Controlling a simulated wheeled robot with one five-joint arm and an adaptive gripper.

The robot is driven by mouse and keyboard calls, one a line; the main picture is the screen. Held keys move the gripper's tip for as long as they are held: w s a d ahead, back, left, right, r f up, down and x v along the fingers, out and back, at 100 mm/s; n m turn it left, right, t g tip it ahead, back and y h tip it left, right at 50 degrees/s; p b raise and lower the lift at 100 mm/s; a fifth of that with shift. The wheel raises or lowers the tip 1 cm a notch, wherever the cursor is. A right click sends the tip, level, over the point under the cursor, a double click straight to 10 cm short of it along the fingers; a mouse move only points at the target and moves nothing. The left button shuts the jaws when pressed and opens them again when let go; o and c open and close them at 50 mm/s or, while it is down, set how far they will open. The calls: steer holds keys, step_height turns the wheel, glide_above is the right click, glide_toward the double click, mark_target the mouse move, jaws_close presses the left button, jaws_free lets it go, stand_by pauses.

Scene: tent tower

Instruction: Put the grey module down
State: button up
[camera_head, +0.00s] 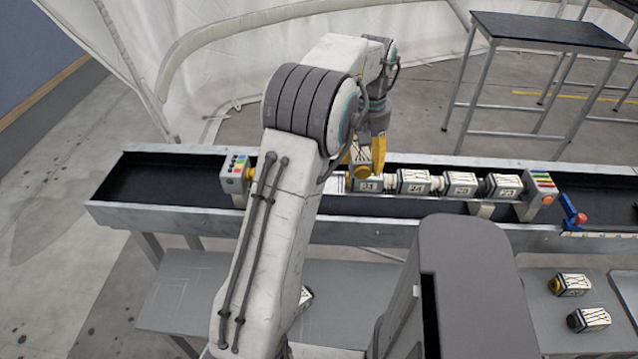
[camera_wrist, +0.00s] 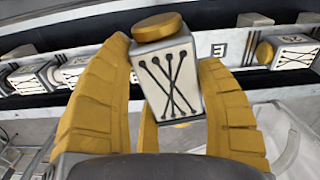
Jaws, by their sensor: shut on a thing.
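My gripper (camera_head: 372,145) is over the long metal trough (camera_head: 190,217) in the head view, its yellow fingers pointing down. In the wrist view my gripper (camera_wrist: 165,105) is shut on the grey module (camera_wrist: 168,80), which has a round yellow cap and black crossed lines on its face. It looks slightly tilted there. In the head view a block marked 31 (camera_head: 368,186) shows just below the fingers; I cannot tell whether it is the held module. Several joined modules (camera_head: 458,185) lie to its right in the trough.
An end block with coloured buttons (camera_head: 234,173) and a yellow knob stands at the left, another end block (camera_head: 541,186) at the right. A blue lever with a red knob (camera_head: 574,215) is beside it. Loose modules (camera_head: 588,319) lie on the lower shelf. The trough's left end is empty.

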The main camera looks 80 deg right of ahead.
steer(key=n, duration=0.3)
steer(key=shift+r, duration=0.1)
steer(key=n, duration=0.5)
steer(key=shift+a, duration=0.15)
steer(key=n, duration=0.4)
steer(key=shift+a, duration=0.1)
steer(key=n, duration=0.4)
steer(key=shift+w, duration=0.1)
steer(key=w+d+f, duration=0.1)
steer(key=w+f, duration=0.1)
steer(key=w, duration=0.1)
steer(key=w+d+f+p, duration=0.1)
steer(key=w+d+f, duration=0.1)
steer(key=w, duration=0.1)
steer(key=w+d+f+p, duration=0.1)
steer(key=w+d+f, duration=0.1)
steer(key=w+f, duration=0.1)
steer(key=shift+w+d, duration=0.1)
steer(key=shift+w, duration=0.5)
steer(key=shift+f, duration=2)
steer(key=shift+f, duration=0.1)
steer(key=o, duration=1.3)
steer(key=shift+f, duration=0.1)
steer(key=shift+c, duration=0.2)
